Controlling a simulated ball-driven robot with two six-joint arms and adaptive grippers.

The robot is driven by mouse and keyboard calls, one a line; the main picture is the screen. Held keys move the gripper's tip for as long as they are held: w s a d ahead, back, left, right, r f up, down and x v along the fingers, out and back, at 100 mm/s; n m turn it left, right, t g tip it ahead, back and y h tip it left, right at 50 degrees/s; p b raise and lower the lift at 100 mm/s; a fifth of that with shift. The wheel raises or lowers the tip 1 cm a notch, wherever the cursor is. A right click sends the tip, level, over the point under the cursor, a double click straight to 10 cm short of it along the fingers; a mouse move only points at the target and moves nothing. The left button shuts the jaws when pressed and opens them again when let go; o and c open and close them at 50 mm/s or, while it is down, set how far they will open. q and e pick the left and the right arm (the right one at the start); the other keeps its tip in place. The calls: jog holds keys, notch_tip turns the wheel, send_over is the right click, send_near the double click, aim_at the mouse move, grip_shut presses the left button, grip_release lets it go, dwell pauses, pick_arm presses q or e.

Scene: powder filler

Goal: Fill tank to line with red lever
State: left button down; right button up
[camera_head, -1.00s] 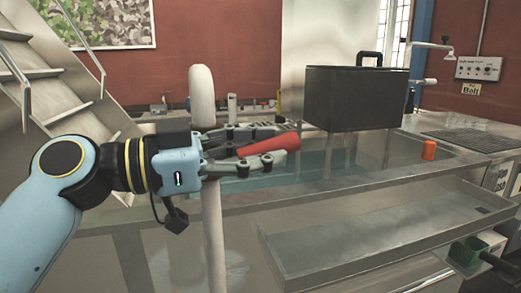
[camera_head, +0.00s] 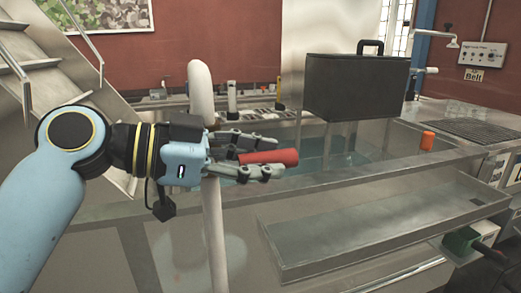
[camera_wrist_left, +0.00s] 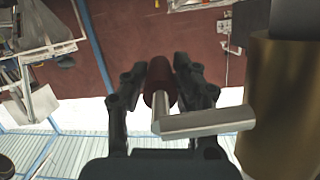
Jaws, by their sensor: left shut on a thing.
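The red lever handle (camera_head: 270,157) lies between the fingers of my left gripper (camera_head: 250,157) in the head view. The left gripper is shut on it, and the handle's red end sticks out to the right. In the left wrist view the handle (camera_wrist_left: 158,82) shows dark red between the two fingers, joined to a bent metal lever arm (camera_wrist_left: 205,123). The tank (camera_head: 345,160) stands behind the gripper, with bluish liquid in it. I cannot make out a fill line. My right gripper is not in view.
A black box (camera_head: 357,88) with a handle stands over the tank. A white upright pipe (camera_head: 201,95) rises close behind the gripper. A shallow metal tray (camera_head: 385,222) is in front, and an orange knob (camera_head: 427,140) is on the right. A brass-coloured cylinder (camera_wrist_left: 285,100) is close by in the wrist view.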

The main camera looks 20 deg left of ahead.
aim_at(217, 160)
pick_arm(q)
jog(key=shift+f, duration=0.1)
jog(key=c, duration=1.1)
grip_release()
jog(key=shift+o, duration=0.3)
jog(key=v, duration=1)
jog(key=shift+s+a, duration=0.1)
jog(key=shift+s, duration=0.1)
jog(key=shift+v, duration=0.8)
